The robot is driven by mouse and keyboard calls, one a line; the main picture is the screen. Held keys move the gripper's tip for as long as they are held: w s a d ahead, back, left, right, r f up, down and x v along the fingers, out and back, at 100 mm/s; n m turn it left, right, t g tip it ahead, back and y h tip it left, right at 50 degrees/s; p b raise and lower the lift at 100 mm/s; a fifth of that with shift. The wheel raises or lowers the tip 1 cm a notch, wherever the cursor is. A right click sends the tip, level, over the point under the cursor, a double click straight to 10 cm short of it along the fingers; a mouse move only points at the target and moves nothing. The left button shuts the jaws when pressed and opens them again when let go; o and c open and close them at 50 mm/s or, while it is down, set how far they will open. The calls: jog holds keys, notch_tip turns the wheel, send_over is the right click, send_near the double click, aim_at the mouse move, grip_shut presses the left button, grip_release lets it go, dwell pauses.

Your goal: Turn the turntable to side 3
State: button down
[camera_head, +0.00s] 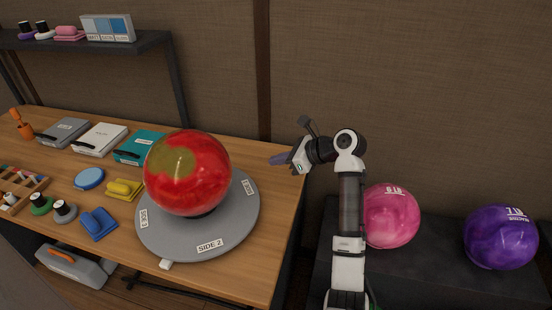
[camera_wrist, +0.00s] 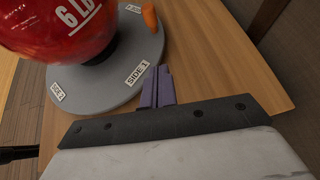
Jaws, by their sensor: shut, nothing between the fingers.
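The round grey turntable (camera_head: 225,235) sits on the wooden bench with a red ball (camera_head: 188,170) on it; the ball has a dull olive patch. In the head view, the SIDE 2 label (camera_head: 210,245) faces the front, another label (camera_head: 144,218) is at the left, and one (camera_head: 249,187) is at the right. My gripper (camera_head: 278,160) is shut and empty, right of the turntable near the bench's right edge. In the wrist view, its purple fingers (camera_wrist: 157,87) are close to the SIDE 1 label (camera_wrist: 137,73); contact with the rim is unclear.
An orange upright piece (camera_wrist: 150,17) stands by the far rim in the wrist view. Pads, bottles and boxes crowd the bench's left. Pink (camera_head: 390,215) and purple (camera_head: 500,237) balls rest at the right.

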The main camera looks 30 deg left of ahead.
jog(key=s, duration=0.1)
jog(key=p, duration=0.2)
send_near(237, 172)
jog(key=a, duration=0.3)
jog(key=a+f, duration=0.1)
jog(key=shift+s+a, duration=0.25)
jog(key=shift+s, duration=0.15)
jog(key=a, duration=0.2)
jog(key=shift+s+a+r+p, duration=0.1)
jog(key=shift+a+p, duration=0.15)
jog(key=shift+p, duration=0.05)
jog(key=shift+a, duration=0.7)
jog(key=shift+a, duration=0.1)
